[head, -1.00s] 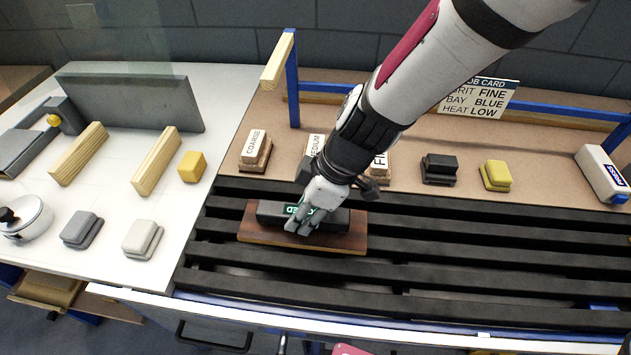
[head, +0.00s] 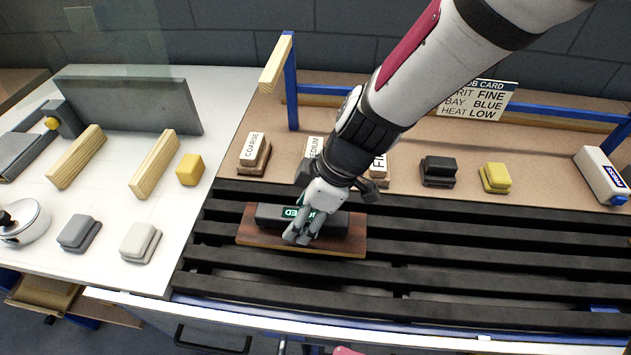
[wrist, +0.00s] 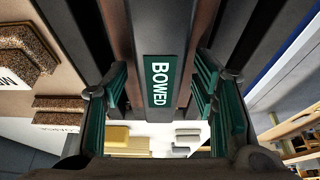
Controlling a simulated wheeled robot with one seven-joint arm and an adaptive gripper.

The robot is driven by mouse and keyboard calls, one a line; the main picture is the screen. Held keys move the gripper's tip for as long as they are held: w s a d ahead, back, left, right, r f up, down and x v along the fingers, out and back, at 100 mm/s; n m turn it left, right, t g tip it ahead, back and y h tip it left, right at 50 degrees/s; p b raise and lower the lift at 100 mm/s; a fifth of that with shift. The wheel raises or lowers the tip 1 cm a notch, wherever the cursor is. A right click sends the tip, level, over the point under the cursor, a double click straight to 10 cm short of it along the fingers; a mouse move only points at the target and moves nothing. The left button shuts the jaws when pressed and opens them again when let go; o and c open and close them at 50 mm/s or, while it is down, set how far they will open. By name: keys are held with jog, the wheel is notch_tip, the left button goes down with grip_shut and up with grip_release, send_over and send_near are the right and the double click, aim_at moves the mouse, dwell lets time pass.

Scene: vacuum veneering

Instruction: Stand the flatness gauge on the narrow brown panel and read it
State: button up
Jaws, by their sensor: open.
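The flatness gauge (head: 336,222) is a long dark block lying along the narrow brown panel (head: 252,237), which rests on the black slats. In the wrist view the gauge (wrist: 158,30) has a green display that reads BOWED (wrist: 160,84). My gripper (head: 300,237) is at the middle of the gauge and partly hides it in the head view. In the wrist view my gripper's green-padded fingers (wrist: 160,95) stand open on both sides of the gauge, with gaps between pads and body.
Behind the slats stand sanding blocks labelled COARSE (head: 253,152) and others, a black block (head: 438,170), a yellow block (head: 495,177) and a white PRESS box (head: 603,175). A job card (head: 480,98) stands at the back. The slats to the right are clear.

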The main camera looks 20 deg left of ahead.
jog(key=v, duration=1.2)
jog(key=s+d+r+m+t+h, duration=0.1)
jog(key=d+r+m, duration=0.2)
jog(key=d, duration=0.2)
jog(key=d+r+m+t+p, duration=0.1)
jog(key=d+r+m, duration=0.1)
jog(key=d+m, duration=0.3)
jog(key=s+d+r+m+t+h, duration=0.1)
jog(key=d+r+m, duration=0.15)
jog(key=d, duration=0.35)
jog(key=s+d+r+m+t+h, duration=0.1)
jog(key=s+d+m, duration=0.3)
jog(key=d, duration=0.3)
jog(key=s+d+r+m+t+h, duration=0.1)
jog(key=s+d+r+m, duration=0.1)
jog(key=d+m, duration=0.4)
jog(key=shift+s+d+p, duration=0.4)
jog(key=shift+s+d, duration=0.1)
jog(key=shift+s, duration=0.4)
